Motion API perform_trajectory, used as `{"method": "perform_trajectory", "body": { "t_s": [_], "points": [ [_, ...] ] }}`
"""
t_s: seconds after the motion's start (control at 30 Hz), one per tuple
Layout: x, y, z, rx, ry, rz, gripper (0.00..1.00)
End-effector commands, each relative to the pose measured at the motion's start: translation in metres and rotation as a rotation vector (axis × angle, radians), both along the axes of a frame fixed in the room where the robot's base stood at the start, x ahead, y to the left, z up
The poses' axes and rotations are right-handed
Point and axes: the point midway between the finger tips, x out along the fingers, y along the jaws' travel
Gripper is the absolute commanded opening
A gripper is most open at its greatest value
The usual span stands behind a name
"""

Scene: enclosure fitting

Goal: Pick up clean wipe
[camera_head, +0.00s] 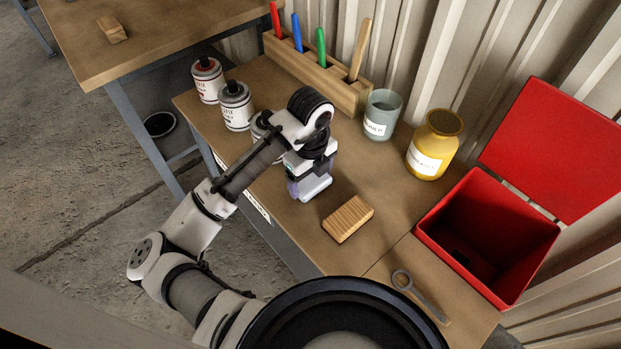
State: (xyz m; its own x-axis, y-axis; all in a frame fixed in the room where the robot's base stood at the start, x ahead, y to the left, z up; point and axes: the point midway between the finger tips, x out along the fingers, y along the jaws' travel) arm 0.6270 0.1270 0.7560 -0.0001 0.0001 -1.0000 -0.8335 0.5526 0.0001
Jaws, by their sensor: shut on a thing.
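My gripper (312,192) points down over the middle of the wooden bench, just behind and left of a striped wooden block. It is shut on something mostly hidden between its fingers. A little pale lavender (293,188) shows beside the fingers. I cannot tell clearly that this is the clean wipe, and no other wipe is visible. The gripper tips are at or very near the bench top; any gap is too small to judge.
The wooden block (348,219) lies close by. Cans (237,106) stand left, one partly behind my arm. A pen rack (318,77), grey cup (381,115) and yellow jar (433,145) line the back.

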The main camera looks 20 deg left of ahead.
Motion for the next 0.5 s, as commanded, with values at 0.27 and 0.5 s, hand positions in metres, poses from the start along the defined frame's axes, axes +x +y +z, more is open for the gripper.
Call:
{"method": "perform_trajectory", "body": {
  "t_s": [0.27, 0.5],
  "points": [
    [0.001, 0.000, 0.021, 0.001, -0.003, -0.001, 0.59],
    [0.001, 0.001, 0.077, 0.006, -0.003, -0.001, 0.59]
  ]
}}
